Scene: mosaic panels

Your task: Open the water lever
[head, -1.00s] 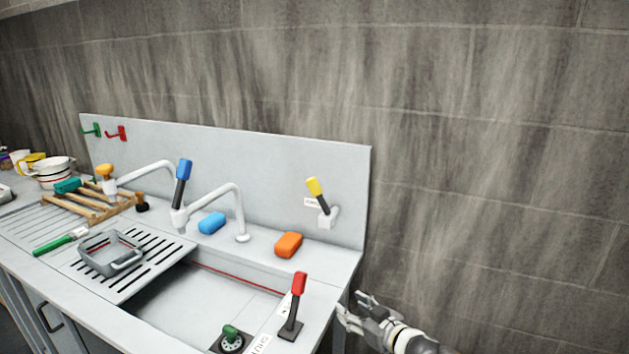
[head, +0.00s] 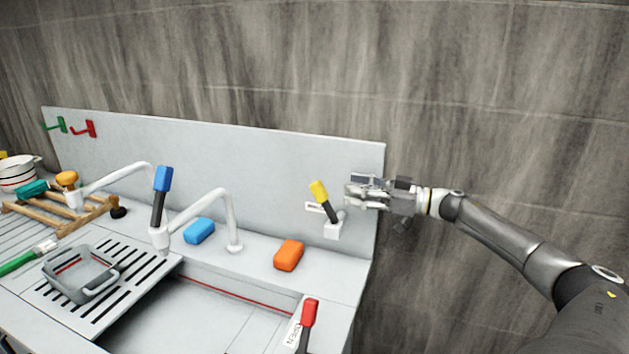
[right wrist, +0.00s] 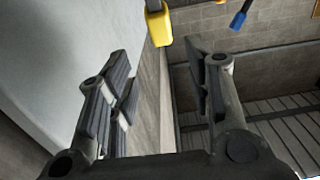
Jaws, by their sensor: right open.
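The lever with the yellow handle (head: 319,191) is mounted on the back panel, tilted up to the left, with a small label beside its white base. The lever with the blue handle (head: 163,179) stands nearly upright by the tap. The lever with the red handle (head: 309,313) is at the sink's front right; its base is cut off. I cannot tell which is the water lever. My right gripper (head: 352,190) is open and empty, just right of the yellow handle and apart from it. In the right wrist view the yellow handle (right wrist: 158,27) shows beyond the open fingers (right wrist: 160,80).
The white tap (head: 228,210) arches over the counter. An orange sponge (head: 288,255) and a blue sponge (head: 199,231) lie behind the sink basin. A grey tray (head: 78,272) sits on the slotted drainer. The wall right of the panel is bare.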

